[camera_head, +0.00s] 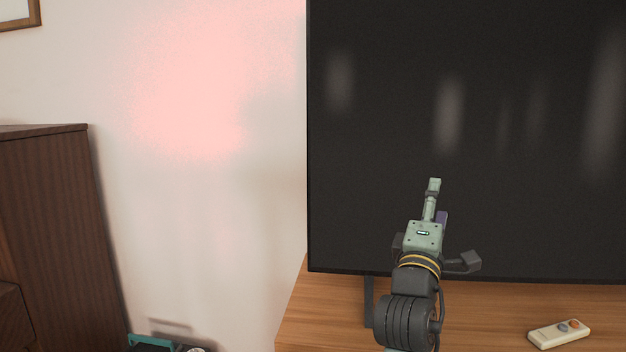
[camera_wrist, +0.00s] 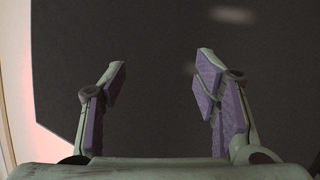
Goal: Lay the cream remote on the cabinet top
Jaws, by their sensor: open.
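The cream remote (camera_head: 559,333) lies on a wooden surface at the lower right of the head view, with an orange and a grey-blue button on top. My gripper (camera_head: 434,186) is in front of the dark TV screen, up and to the left of the remote and apart from it. In the wrist view my gripper (camera_wrist: 160,75) is open, with purple pads and nothing between the fingers. The wooden top (camera_head: 300,322) under the TV carries the remote. A dark brown cabinet (camera_head: 60,220) stands at the left; its top shows only as a thin edge.
A large TV (camera_head: 380,120) on a stand leg fills the right side, behind my arm. It also fills most of the wrist view (camera_wrist: 160,130). A teal-and-black item (camera_head: 150,343) sits low by the wall. A picture frame corner (camera_head: 20,14) hangs upper left.

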